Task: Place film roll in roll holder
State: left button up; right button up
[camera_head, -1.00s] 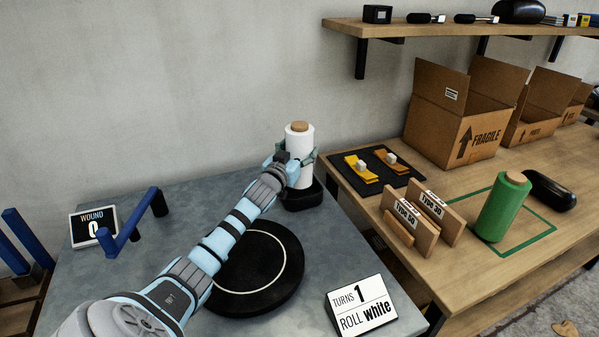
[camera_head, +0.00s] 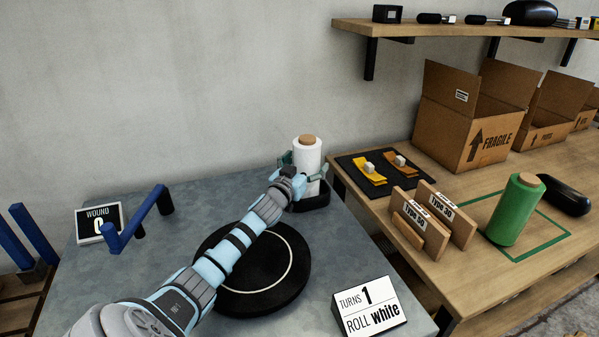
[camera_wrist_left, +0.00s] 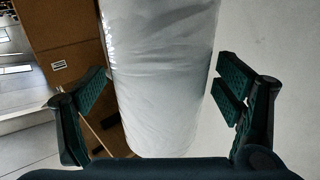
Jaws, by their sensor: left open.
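The white film roll (camera_head: 308,157) stands upright in the black roll holder (camera_head: 312,203) at the back right of the grey table. Its brown core end shows on top. My left gripper (camera_head: 301,172) is at the roll, with fingers spread on either side of it. In the left wrist view the white roll (camera_wrist_left: 165,75) lies between the open fingers of my left gripper (camera_wrist_left: 167,95), with gaps on both sides. The roll's foot inside the holder is partly hidden by the gripper. My right gripper is not in view.
A black turntable (camera_head: 252,303) with a white ring lies under my left arm. A sign (camera_head: 368,308) reads "TURNS 1 ROLL white". A blue-handled bar (camera_head: 137,220) is at left. A green roll (camera_head: 515,209) stands on the wooden bench at right, near cardboard boxes (camera_head: 466,140).

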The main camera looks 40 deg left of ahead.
pick_arm(q)
jog(key=v, duration=1.1)
jog(key=shift+s+b, duration=0.2)
jog(key=shift+b, duration=0.2)
jog(key=shift+d, duration=0.1)
